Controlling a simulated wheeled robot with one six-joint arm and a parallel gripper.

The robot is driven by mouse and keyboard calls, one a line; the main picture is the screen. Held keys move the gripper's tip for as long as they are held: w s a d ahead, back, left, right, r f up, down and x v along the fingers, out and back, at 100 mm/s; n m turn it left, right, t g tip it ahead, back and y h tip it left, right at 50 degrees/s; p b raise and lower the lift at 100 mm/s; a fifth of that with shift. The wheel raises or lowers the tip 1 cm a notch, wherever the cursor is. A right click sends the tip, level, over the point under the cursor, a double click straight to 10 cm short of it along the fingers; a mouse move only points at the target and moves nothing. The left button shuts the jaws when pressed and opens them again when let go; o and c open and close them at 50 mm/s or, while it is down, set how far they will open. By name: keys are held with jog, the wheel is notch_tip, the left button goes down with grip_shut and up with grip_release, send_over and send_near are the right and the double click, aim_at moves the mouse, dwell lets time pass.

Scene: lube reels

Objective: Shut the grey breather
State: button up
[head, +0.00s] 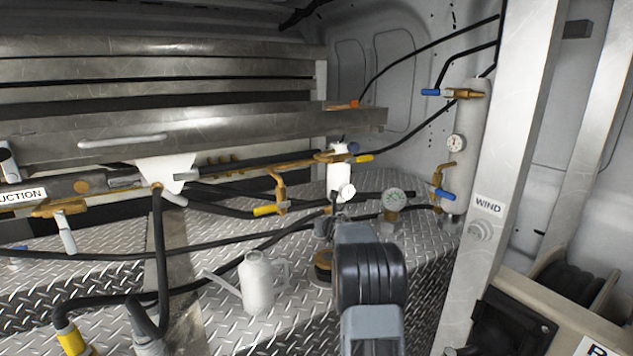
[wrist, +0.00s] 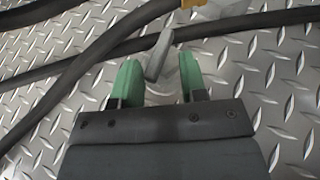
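A grey lever (wrist: 158,56), which looks like the breather's handle, stands tilted between my fingers in the wrist view, nearer the left one. My gripper (wrist: 160,66) has two green fingers spread apart; it is open, and I cannot tell whether the left finger touches the lever. A bit of brass (wrist: 194,3) shows at the top edge beyond the lever. In the head view my arm's dark wrist hides the fingers and most of this lever, so its valve body is not clear there.
Black hoses (wrist: 75,75) cross beyond my gripper. A pale watering can (head: 257,282) is at left on the tread-plate deck. The WIND post (head: 487,205) rises at right.

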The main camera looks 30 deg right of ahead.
jog(key=n+y+p, duration=0.1)
jog(key=p, duration=0.1)
jog(key=n+y+p, duration=0.1)
jog(key=p, duration=0.1)
jog(key=d+n+y+p, duration=0.1)
jog(key=p, duration=0.1)
jog(key=shift+s+r+t+y+p, duration=0.15)
jog(key=shift+r+t+y+p, duration=0.15)
jog(key=shift+r+t, duration=0.1)
jog(key=d+f+b+v, duration=0.1)
jog(key=b+v, duration=0.1)
jog(key=v, duration=1.1)
jog(key=a+r+m+h+p, duration=0.45)
jog(key=a+r+m, duration=0.35)
jog(key=r+m, duration=0.3)
jog(key=s+a+r+m+g+p, duration=0.3)
jog(key=s+a+m, duration=0.3)
jog(key=m, duration=0.5)
jog(key=shift+s+a+r+m+g+p, duration=0.3)
jog(key=shift+a+r+p, duration=0.55)
jog(key=shift+a, duration=0.45)
